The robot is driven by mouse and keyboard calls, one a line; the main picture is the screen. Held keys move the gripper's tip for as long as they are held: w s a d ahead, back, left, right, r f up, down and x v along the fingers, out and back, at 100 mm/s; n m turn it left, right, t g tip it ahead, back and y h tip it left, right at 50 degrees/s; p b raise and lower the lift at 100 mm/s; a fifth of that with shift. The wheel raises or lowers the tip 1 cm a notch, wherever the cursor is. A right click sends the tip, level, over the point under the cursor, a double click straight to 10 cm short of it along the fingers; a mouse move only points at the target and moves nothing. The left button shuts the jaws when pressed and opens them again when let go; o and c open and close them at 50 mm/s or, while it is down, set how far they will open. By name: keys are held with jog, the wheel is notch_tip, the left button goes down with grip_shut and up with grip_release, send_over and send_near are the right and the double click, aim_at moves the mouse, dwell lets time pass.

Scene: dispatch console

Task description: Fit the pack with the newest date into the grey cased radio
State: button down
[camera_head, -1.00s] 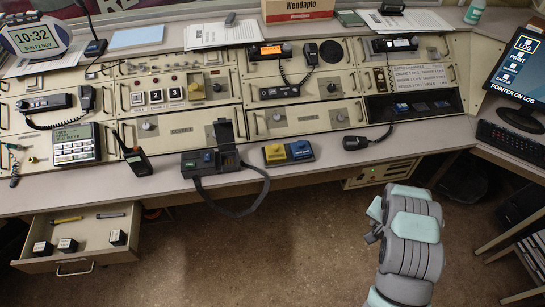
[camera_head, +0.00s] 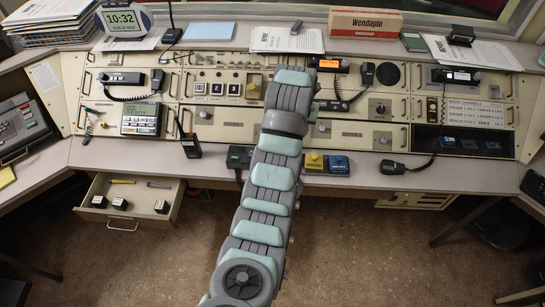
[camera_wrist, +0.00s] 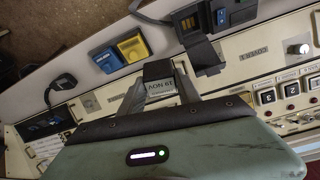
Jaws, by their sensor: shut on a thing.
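My gripper (camera_wrist: 160,86) is shut on a small dark pack (camera_wrist: 158,70) with a pale label that reads 19 NOV, upside down in the wrist view. In the head view my arm hides the gripper and this pack. The grey cased radio (camera_wrist: 207,54), with an open flap, lies on the desk beyond the pack, apart from it. In the head view only its left part (camera_head: 238,156) shows beside my arm. Several small dark packs with white tops, left (camera_head: 98,201), middle (camera_head: 119,203) and right (camera_head: 161,206), stand in the open drawer; their dates are too small to read.
The open drawer (camera_head: 134,222) juts out below the desk at left. A yellow block (camera_head: 313,162) and a blue block (camera_head: 338,165) sit right of the radio. A handheld radio (camera_head: 190,146) stands to its left. A corded microphone (camera_head: 393,167) lies further right.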

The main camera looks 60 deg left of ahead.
jog(key=s+a+r+n, duration=0.2)
jog(key=s+a+r, duration=0.1)
jog(key=s+a, duration=0.35)
jog(key=shift+g, duration=0.3)
notch_tip(320, 180, down, 16)
jog(key=shift+s+d+r, duration=0.1)
jog(key=shift+d, duration=0.05)
jog(key=shift+f, duration=2.15)
